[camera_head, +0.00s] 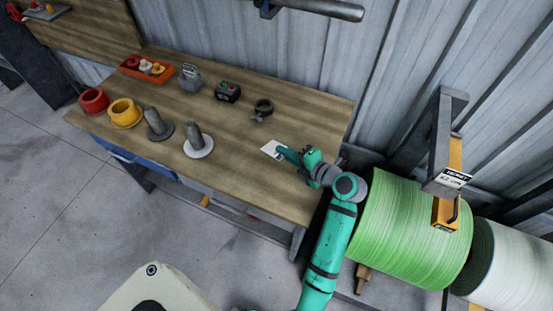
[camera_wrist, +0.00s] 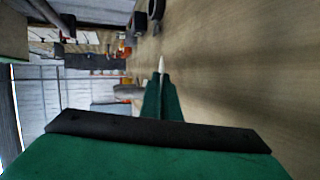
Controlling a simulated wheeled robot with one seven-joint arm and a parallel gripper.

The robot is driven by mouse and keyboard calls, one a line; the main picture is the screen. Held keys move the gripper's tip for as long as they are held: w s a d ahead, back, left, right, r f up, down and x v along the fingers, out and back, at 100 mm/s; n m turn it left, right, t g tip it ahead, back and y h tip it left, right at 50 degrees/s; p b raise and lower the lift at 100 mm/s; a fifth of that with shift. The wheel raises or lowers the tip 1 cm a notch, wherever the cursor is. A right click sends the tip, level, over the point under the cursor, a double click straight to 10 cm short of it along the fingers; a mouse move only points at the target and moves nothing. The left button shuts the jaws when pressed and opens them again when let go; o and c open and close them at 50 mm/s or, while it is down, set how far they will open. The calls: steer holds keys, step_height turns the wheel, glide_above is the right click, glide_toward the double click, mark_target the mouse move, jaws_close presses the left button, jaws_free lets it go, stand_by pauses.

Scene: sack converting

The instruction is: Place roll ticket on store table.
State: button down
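The roll ticket (camera_head: 271,149) is a small white card over the right part of the wooden store table (camera_head: 310,108). My gripper (camera_head: 282,152) reaches in from the right and is shut on the ticket's edge. In the wrist view, the green fingers (camera_wrist: 162,88) meet and a thin white piece of the ticket (camera_wrist: 162,64) sticks out from their tips. The ticket is close to the tabletop, but I cannot tell whether it touches. The fingers hide its held edge.
A large green roll (camera_head: 410,230) is right of the table. Tabletop around the ticket is clear.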

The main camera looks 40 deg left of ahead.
mark_target(283, 165)
steer(key=shift+s+a+f, duration=0.15)
steer(key=shift+f, duration=0.7)
steer(key=shift+s+a+f, duration=0.1)
steer(key=shift+f, duration=0.75)
steer(key=shift+d+f, duration=0.1)
steer(key=c, duration=2.4)
jaws_free()
steer(key=shift+c, duration=0.2)
steer(key=shift+o, duration=1.3)
steer(key=shift+w, duration=0.1)
steer(key=shift+v, duration=4)
